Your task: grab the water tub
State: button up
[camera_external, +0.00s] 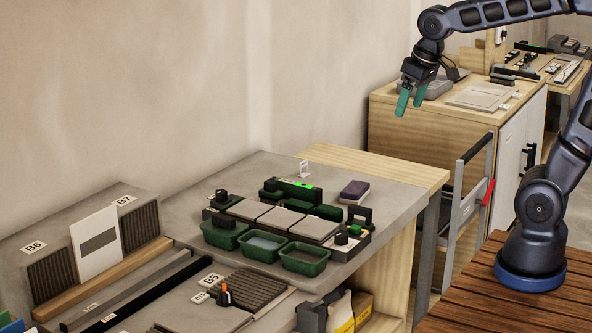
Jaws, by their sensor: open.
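Three small dark green tubs stand in a row along the front of the grey worktop: a left tub (219,242), a middle tub (258,255) and a right tub (301,269). The middle one shows a pale grey-blue surface inside. I cannot tell for certain which tub holds water. My gripper (409,107) has teal fingers, spread apart and pointing down. It is empty, high up and well to the right of the tubs, near the wooden cabinet.
Light tiles (282,218) and a green level (291,191) lie just behind the tubs. A dark handled tool (358,219) stands to their right, and a purple block (354,191) lies behind it. A wooden cabinet (410,140) and a grey ladder-like frame (465,205) stand further right.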

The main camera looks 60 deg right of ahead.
jog(key=w+a+f+g, duration=0.1)
jog(key=w+a+f, duration=0.1)
jog(key=w+a, duration=0.5)
jog(key=g, duration=0.2)
send_near(263, 240)
notch_tip(263, 240, up, 2)
jog(key=s+a, duration=0.1)
jog(key=a, duration=0.2)
notch_tip(263, 240, down, 5)
jog(key=shift+s+d+f, duration=0.1)
jog(key=shift+s+d, duration=0.05)
jog(key=shift+s+a+f, duration=0.1)
jog(key=shift+a+f, duration=0.05)
jog(key=shift+f, duration=1.1)
jog(key=shift+s+a+f, duration=0.1)
jog(key=shift+f, duration=1.2)
jog(key=c, duration=1.1)
